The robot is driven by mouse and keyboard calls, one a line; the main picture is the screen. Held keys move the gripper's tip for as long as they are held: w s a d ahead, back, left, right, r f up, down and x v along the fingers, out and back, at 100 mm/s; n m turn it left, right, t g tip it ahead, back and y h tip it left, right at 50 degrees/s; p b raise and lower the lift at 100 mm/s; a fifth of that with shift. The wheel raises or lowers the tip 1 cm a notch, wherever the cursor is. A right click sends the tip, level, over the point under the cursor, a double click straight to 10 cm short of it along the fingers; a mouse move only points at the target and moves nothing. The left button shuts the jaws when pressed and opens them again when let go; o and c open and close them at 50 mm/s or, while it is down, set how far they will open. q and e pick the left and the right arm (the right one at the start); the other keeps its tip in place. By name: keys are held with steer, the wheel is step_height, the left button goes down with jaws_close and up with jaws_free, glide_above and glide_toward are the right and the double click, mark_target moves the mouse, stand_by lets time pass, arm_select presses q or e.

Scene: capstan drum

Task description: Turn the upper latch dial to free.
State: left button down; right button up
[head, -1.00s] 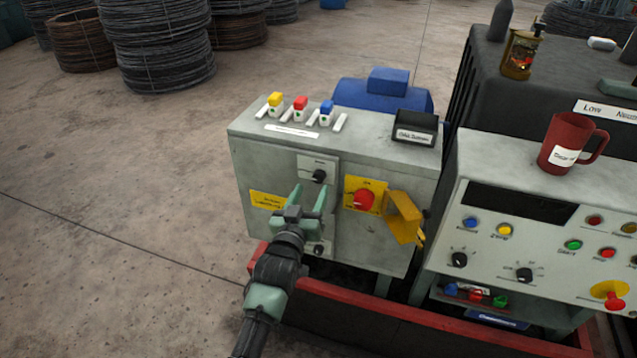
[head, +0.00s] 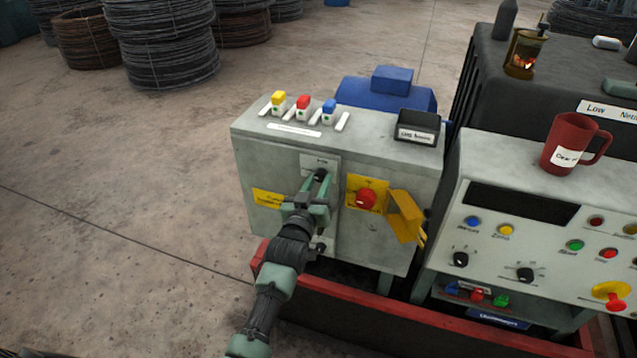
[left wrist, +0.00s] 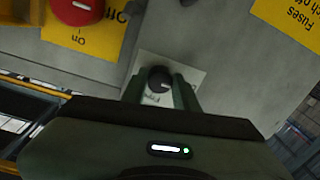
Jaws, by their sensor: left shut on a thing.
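The upper latch dial (head: 320,175) is a small black knob on a pale plate, high on the door of the grey cabinet (head: 390,160). My left gripper (head: 319,181) is shut on it, with one green finger on each side. In the left wrist view the dial (left wrist: 159,79) shows between the two fingertips (left wrist: 160,88), with a light mark on its face. Part of the plate's lettering is covered, so I cannot read the dial's setting. A lower black dial (head: 320,246) is partly hidden by my left gripper. My right gripper is not in view.
A red rotary switch (head: 366,198) on a yellow plate and a yellow hinged flap (head: 405,214) are right of the dial. A red-edged tray (head: 375,307) runs below the cabinet. A control console (head: 530,240) stands to the right. Open floor lies left.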

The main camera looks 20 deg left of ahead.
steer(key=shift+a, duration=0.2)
arm_select(q)
steer(key=shift+m, duration=1.4)
steer(key=m, duration=0.2)
steer(key=shift+a+f+m, duration=0.1)
steer(key=shift+m, duration=0.3)
steer(key=m+b, duration=0.1)
steer(key=m, duration=0.2)
steer(key=shift+m, duration=0.4)
steer(key=m, duration=0.2)
steer(key=m+b, duration=0.1)
steer(key=m, duration=0.2)
steer(key=shift+a+m+t+h, duration=0.15)
steer(key=shift+m+t+h, duration=0.15)
steer(key=shift+h, duration=0.1)
steer(key=m, duration=0.3)
steer(key=shift+m, duration=0.3)
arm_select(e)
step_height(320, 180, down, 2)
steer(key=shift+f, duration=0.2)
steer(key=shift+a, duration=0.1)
